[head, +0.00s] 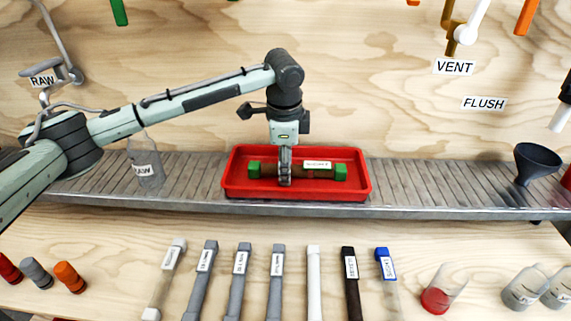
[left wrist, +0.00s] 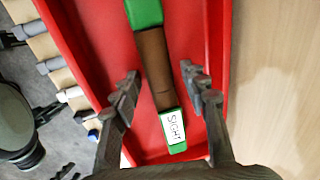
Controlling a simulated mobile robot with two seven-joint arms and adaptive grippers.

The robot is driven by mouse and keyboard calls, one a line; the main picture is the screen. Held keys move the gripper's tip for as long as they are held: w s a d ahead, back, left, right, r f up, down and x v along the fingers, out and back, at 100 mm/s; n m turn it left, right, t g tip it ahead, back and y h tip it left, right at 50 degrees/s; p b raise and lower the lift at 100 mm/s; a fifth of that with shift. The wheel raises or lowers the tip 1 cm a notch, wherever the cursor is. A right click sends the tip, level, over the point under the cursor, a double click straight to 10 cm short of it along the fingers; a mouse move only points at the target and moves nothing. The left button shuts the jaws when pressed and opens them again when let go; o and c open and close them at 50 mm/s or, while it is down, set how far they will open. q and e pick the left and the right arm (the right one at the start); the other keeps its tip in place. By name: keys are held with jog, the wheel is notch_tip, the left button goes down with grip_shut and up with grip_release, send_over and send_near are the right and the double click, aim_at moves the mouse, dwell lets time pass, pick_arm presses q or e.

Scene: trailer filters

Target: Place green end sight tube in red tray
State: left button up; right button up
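The green-ended sight tube (head: 266,170) lies lengthwise in the red tray (head: 232,181). It has a brown middle, green caps and a white label. In the left wrist view the tube (left wrist: 153,60) lies on the floor of the tray (left wrist: 92,55), its label reading "SIGHT". My left gripper (head: 285,182) points down over the tube's middle. In the left wrist view its fingers (left wrist: 163,92) are open on either side of the tube, with red tray floor showing in the gaps. My right gripper is in neither view.
The tray stands on a grey slatted shelf (head: 430,185). A row of several tubes (head: 277,275) lies on the wooden table in front. A RAW bottle (head: 146,165) stands left on the shelf and a dark funnel (head: 537,162) right. Clear cups (head: 440,290) stand at front right.

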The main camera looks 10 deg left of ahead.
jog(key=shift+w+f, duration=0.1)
pick_arm(q)
jog(key=v, duration=0.7)
jog(key=shift+r+p, duration=0.35)
jog(key=shift+r, duration=0.05)
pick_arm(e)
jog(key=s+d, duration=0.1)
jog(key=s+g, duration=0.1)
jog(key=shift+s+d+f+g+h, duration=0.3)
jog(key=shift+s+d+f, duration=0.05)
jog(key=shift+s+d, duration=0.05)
